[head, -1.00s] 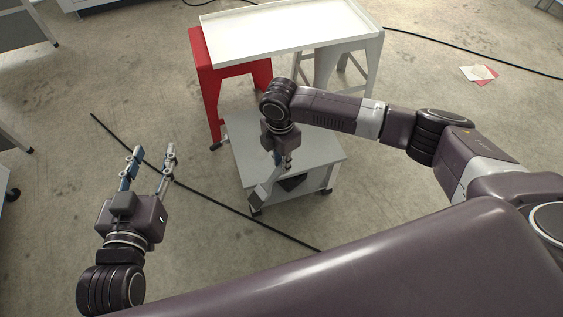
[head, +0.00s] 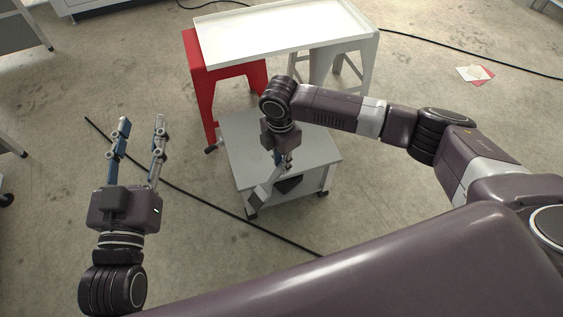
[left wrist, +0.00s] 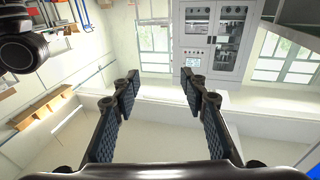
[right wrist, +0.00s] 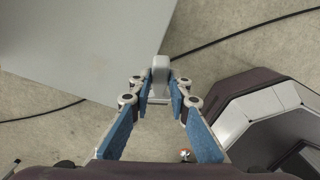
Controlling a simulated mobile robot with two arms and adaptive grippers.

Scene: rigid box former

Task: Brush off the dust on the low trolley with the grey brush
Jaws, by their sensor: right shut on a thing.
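The low trolley (head: 245,135) stands on the floor in the head view, with a flat grey top and a lower shelf. Its top also fills the upper left of the right wrist view (right wrist: 75,45). My right gripper (head: 278,172) is at the trolley's near edge, pointing down. It is shut on the grey brush (right wrist: 160,74), whose pale grey body shows between the fingertips. In the head view the brush (head: 264,192) hangs tilted below the fingers; whether it touches the trolley I cannot tell. My left gripper (head: 141,122) is open and empty, left of the trolley. I cannot make out dust.
A white tray-topped table (head: 285,28) with a red side (head: 205,95) stands right behind the trolley. A black cable (head: 190,190) runs along the floor in front of the trolley. Red and white sheets (head: 475,75) lie on the floor at right.

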